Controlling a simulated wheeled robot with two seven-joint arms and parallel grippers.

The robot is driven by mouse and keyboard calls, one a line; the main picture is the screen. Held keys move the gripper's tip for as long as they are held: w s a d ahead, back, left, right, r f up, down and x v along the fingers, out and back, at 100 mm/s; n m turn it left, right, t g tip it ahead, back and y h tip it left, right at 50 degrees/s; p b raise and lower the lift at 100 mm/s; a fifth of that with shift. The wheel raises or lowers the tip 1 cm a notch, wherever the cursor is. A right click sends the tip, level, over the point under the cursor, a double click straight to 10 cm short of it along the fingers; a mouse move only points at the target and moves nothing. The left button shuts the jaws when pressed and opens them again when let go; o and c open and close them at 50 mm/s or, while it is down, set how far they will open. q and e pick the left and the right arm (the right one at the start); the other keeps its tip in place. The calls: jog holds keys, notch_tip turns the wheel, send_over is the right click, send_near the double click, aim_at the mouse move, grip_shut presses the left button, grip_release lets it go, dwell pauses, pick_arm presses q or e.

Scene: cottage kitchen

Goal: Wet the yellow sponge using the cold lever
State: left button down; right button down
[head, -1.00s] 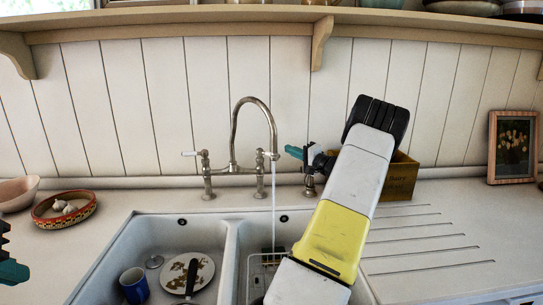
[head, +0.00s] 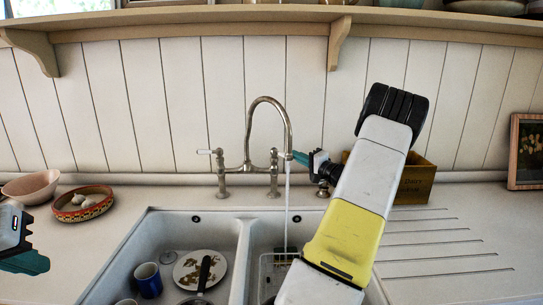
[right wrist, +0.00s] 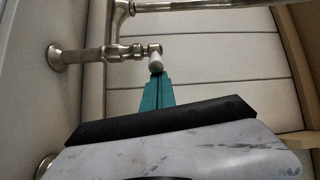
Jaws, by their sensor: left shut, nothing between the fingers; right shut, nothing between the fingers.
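The bridge tap (head: 249,130) stands behind the double sink, and a thin stream of water (head: 287,205) falls from its spout into the right basin. My right gripper (head: 300,158) is shut and empty, its teal fingertips at the end of the tap's right lever (head: 283,155). In the right wrist view the shut fingertips (right wrist: 157,82) meet or nearly meet the lever's pale tip (right wrist: 155,62). The left lever (head: 205,151) has a white handle pointing left. My left gripper (head: 30,262) is shut and empty at the left edge.
The left basin holds a dirty plate (head: 190,268) with a dark utensil and a blue mug (head: 147,280). A wire rack (head: 267,272) sits in the right basin. A wooden box (head: 417,182) stands behind my right arm. A patterned bowl (head: 70,211) is on the left counter.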

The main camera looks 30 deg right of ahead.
jog(key=shift+s, duration=0.1)
jog(key=s+d, duration=0.1)
jog(key=s, duration=0.6)
jog(key=shift+s+d+f, duration=0.15)
jog(key=shift+s+f, duration=0.1)
dwell(0.4)
